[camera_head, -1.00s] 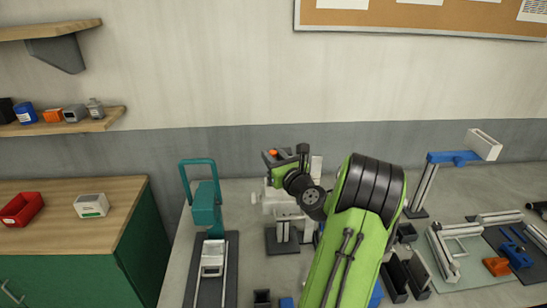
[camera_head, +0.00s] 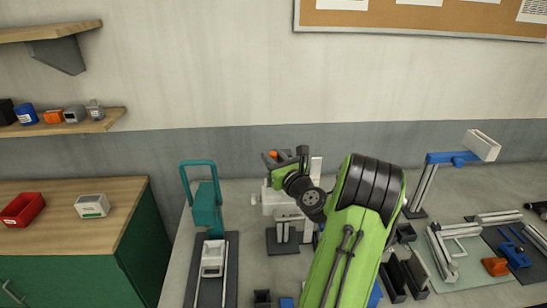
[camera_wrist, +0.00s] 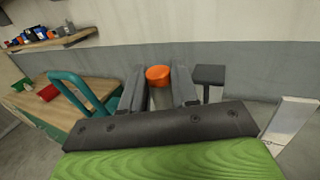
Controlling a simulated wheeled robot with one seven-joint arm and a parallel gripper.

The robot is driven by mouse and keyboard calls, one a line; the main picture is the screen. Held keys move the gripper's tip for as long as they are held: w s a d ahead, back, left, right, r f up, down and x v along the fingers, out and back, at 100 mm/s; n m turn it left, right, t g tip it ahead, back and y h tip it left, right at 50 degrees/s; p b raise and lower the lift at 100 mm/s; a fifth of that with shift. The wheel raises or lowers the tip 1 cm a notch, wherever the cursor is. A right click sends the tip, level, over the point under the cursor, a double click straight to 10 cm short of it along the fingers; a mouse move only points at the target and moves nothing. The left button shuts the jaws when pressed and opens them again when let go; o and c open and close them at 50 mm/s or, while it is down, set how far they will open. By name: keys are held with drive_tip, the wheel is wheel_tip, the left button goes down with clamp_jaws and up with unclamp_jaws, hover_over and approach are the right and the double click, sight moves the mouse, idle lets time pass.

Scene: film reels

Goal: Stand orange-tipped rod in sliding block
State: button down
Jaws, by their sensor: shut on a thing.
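The orange-tipped rod (camera_wrist: 158,76) is between the two fingers of my gripper (camera_wrist: 159,88), which is shut on it. In the wrist view its orange end faces up at the camera; the rest of the rod is mostly hidden. In the head view a small orange spot of it (camera_head: 272,154) shows at my gripper (camera_head: 277,158), above the back of the bench. A pale block (camera_head: 212,259), which looks like the sliding block, sits on rails on a dark base at the left of the bench. My gripper is right of this block and well above the bench.
A teal frame with a handle (camera_head: 205,204) stands behind the rails and also shows in the wrist view (camera_wrist: 83,92). A pale fixture (camera_head: 283,203) stands below my gripper. Dark bins (camera_head: 395,279) and a blue-topped stand (camera_head: 452,157) are to the right. A wooden-topped cabinet (camera_head: 123,211) is at left.

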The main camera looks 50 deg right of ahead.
drive_tip(key=shift+f+b, duration=0.45)
drive_tip(key=shift+f, duration=0.15)
drive_tip(key=c, duration=1.1)
unclamp_jaws()
drive_tip(key=shift+s, duration=0.1)
drive_tip(key=shift+b+v, duration=0.5)
drive_tip(key=shift+v, duration=0.3)
drive_tip(key=b+v, duration=0.3)
drive_tip(key=v, duration=0.6)
drive_tip(key=shift+s+a, duration=0.15)
